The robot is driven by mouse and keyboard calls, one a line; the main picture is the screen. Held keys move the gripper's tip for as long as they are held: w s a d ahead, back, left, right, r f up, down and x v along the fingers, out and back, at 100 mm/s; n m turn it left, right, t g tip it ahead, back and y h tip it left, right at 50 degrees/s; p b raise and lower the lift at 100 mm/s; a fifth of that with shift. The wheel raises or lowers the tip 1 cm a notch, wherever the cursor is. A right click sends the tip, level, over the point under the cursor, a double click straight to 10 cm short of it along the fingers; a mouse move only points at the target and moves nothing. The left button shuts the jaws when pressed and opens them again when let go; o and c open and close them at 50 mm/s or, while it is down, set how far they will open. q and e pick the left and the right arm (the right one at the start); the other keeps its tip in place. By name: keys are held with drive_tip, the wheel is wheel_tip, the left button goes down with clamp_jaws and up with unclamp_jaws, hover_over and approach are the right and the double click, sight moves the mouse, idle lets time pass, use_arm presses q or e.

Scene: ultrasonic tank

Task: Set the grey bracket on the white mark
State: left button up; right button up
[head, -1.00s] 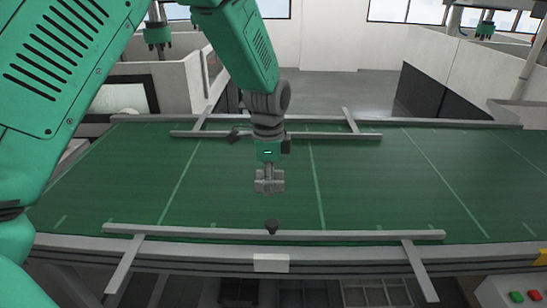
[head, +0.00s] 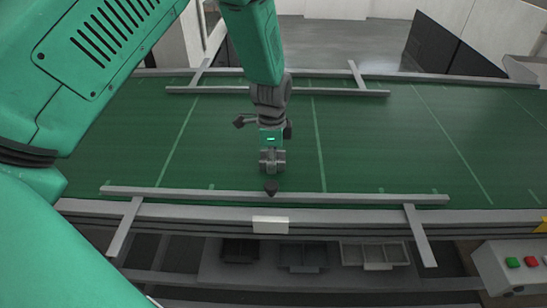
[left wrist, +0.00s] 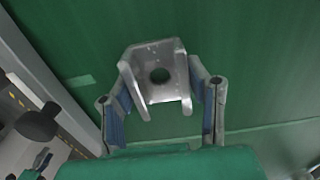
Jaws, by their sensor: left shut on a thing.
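The grey bracket (left wrist: 158,75) is a U-shaped metal piece with a round hole. It sits between the fingers of my left gripper (left wrist: 160,68) in the left wrist view. In the head view, my left gripper (head: 272,158) points down over the green belt, just beyond the near guide rail, shut on the bracket (head: 272,167). From these views I cannot tell whether the bracket touches the belt. A pale white rectangle (head: 270,224) shows on the belt's near frame, nearer than the gripper. My right gripper is not in view.
The green belt (head: 390,150) is clear to the right. A control box (head: 515,268) with buttons stands at the lower right.

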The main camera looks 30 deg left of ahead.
use_arm(q)
drive_tip(key=shift+a, duration=0.1)
drive_tip(key=o, duration=1.4)
drive_tip(key=shift+d, duration=0.6)
drive_tip(key=shift+r, duration=0.2)
wheel_tip(320, 180, up, 12)
drive_tip(key=shift+f+b, duration=0.1)
drive_tip(key=shift+b, duration=0.5)
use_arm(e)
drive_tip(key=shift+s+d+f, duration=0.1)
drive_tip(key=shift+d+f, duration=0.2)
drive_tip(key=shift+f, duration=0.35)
use_arm(q)
drive_tip(key=shift+a+f, duration=0.1)
drive_tip(key=shift+a, duration=0.3)
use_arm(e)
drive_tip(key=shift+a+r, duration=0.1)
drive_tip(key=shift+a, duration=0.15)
